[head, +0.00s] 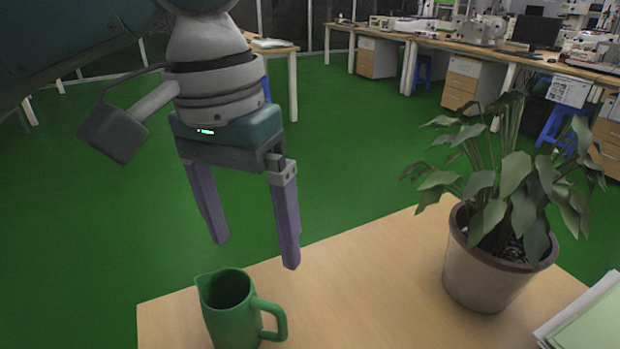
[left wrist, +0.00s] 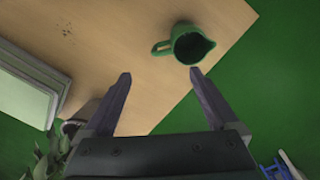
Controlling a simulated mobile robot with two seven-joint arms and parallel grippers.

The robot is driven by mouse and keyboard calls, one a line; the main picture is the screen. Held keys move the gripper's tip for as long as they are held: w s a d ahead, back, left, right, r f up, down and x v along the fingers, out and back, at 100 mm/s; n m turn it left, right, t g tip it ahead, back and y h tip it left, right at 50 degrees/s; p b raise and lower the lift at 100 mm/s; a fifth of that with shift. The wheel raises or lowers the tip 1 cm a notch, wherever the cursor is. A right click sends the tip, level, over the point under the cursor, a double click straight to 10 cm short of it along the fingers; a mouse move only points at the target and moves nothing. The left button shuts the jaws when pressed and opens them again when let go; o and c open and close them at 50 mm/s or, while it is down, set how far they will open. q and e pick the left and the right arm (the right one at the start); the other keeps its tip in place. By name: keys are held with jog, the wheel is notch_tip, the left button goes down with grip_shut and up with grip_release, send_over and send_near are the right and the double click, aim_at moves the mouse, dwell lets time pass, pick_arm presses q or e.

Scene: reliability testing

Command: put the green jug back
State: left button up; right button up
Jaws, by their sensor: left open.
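The green jug (head: 232,318) stands upright on the wooden table (head: 370,285), near its left corner, with its handle to the right in the head view. In the left wrist view the jug (left wrist: 190,46) lies beyond the fingertips, its open top and spout showing. My left gripper (head: 256,254) is open and empty. It hangs above the table's far edge, above and behind the jug, apart from it. In the left wrist view the two fingers of my left gripper (left wrist: 160,73) are spread wide with nothing between them. My right gripper is not in view.
A potted plant (head: 475,268) stands on the right of the table, its leaves spreading wide. A stack of papers or books (head: 590,318) lies at the right front. The table's middle is clear. Desks with equipment (head: 470,45) stand far behind on the green floor.

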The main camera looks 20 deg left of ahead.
pick_arm(q)
jog(key=s+d+f+m+t+h, duration=0.2)
jog(key=s+d+f, duration=0.4)
jog(key=s+d, duration=0.1)
jog(key=s+a+t+y, duration=0.1)
jog(key=s+a+y, duration=0.1)
jog(key=s+a, duration=0.6)
jog(key=shift+s+a+f+n+y, duration=0.25)
jog(key=shift+s+a+n+y, duration=0.1)
jog(key=shift+s, duration=0.25)
